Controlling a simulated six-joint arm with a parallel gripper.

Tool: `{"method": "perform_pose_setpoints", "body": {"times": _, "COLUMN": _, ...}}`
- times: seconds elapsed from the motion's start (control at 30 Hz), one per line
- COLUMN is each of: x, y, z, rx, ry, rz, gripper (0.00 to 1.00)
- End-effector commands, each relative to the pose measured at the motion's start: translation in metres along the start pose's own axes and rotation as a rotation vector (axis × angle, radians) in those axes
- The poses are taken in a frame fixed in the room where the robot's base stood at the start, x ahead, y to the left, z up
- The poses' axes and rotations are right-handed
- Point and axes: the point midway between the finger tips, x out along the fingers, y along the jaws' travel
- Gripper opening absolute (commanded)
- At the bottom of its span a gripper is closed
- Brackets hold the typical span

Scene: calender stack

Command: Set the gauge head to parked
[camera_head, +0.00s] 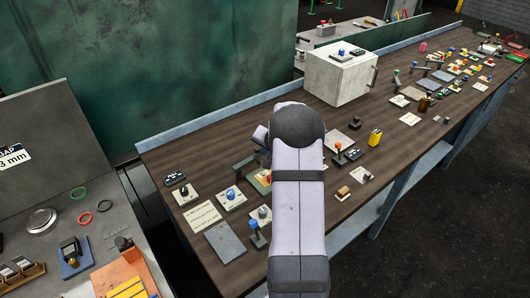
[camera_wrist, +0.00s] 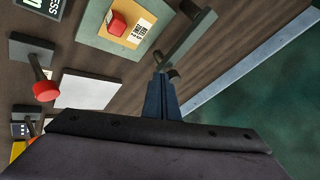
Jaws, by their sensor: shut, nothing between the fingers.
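I cannot tell which control belongs to the gauge head; no label naming it is readable. My gripper (camera_wrist: 161,82) is shut and empty in the wrist view. Its fingertips are at the near end of a grey-green bar handle (camera_wrist: 190,40), and I cannot tell if they touch it. The bar also shows in the head view (camera_head: 245,163), just left of my arm. Beside it in the wrist view is a red button (camera_wrist: 117,24) on a tan plate with a label. A red-capped lever (camera_wrist: 45,90) stands farther left. In the head view my arm hides the gripper's fingers.
Knobs on plates, including a blue one (camera_head: 231,194) and a black one (camera_head: 184,190), crowd the dark bench left of my arm. A blue-topped lever (camera_head: 254,226) stands upright close by. A white box (camera_head: 340,75) and a yellow block (camera_head: 375,137) stand farther along the bench.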

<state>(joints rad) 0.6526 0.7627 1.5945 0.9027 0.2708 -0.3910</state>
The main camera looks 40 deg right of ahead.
Motion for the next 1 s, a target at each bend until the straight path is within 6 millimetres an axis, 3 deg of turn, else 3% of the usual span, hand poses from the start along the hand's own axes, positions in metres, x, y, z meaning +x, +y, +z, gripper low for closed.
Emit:
{"method": "perform_pose_setpoints", "body": {"times": 0.43, "x": 0.018, "y": -0.011, "z": -0.010, "rx": -0.246, "ry": -0.128, "rz": -0.132, "gripper": 0.00}}
{"method": "perform_pose_setpoints", "body": {"times": 1.0, "x": 0.035, "y": -0.044, "z": -0.021, "rx": -0.345, "ry": -0.184, "rz": -0.185, "gripper": 0.00}}
